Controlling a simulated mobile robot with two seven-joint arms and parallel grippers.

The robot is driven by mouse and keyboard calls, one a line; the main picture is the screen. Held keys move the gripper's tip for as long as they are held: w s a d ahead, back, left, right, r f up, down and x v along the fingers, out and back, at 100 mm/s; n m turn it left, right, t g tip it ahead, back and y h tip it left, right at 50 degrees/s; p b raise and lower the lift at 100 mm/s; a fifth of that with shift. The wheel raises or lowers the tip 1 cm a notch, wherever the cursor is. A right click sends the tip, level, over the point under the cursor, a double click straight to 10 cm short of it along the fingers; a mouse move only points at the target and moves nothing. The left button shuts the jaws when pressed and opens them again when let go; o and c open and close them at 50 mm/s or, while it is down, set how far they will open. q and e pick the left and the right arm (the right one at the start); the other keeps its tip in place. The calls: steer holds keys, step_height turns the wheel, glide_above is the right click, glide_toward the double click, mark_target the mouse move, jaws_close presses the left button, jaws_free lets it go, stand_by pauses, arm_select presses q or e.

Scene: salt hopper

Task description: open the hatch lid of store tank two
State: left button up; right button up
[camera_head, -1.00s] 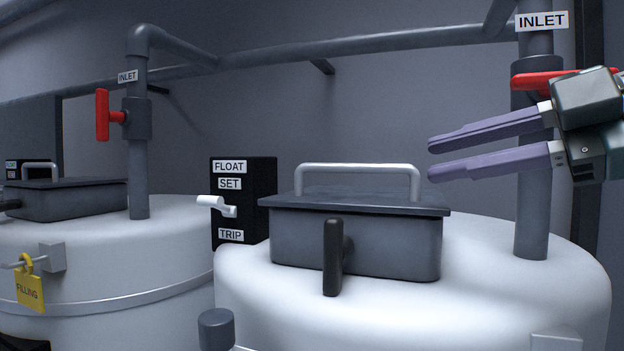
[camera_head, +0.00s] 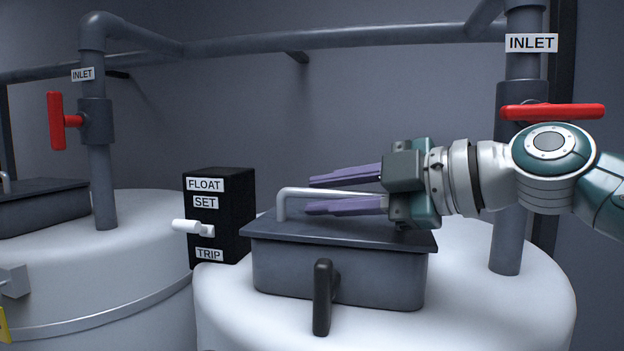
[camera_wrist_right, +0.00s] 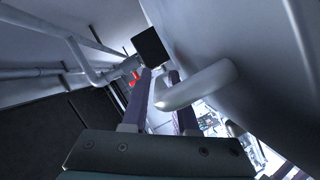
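The near tank (camera_head: 470,318) is white, with a dark rectangular hatch on top; no tank number shows. Its hatch lid (camera_head: 275,228) lies flat and closed. A pale bar handle (camera_head: 283,205) stands on the lid. A black lever (camera_head: 322,300) hangs upright on the hatch's front. My right gripper (camera_head: 309,194) is at the handle, its purple fingers apart, one above and one below the bar in the head view. In the right wrist view the pale handle (camera_wrist_right: 205,86) reaches between the fingers. Contact cannot be told. My left gripper is not in view.
A black float box (camera_head: 220,235) with a white switch lever (camera_head: 187,226) stands left of the hatch. An inlet pipe (camera_head: 507,245) with a red valve handle (camera_head: 553,112) rises at the right behind my arm. A second tank (camera_head: 130,270) stands at the left.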

jaws_close()
stand_by(1.5)
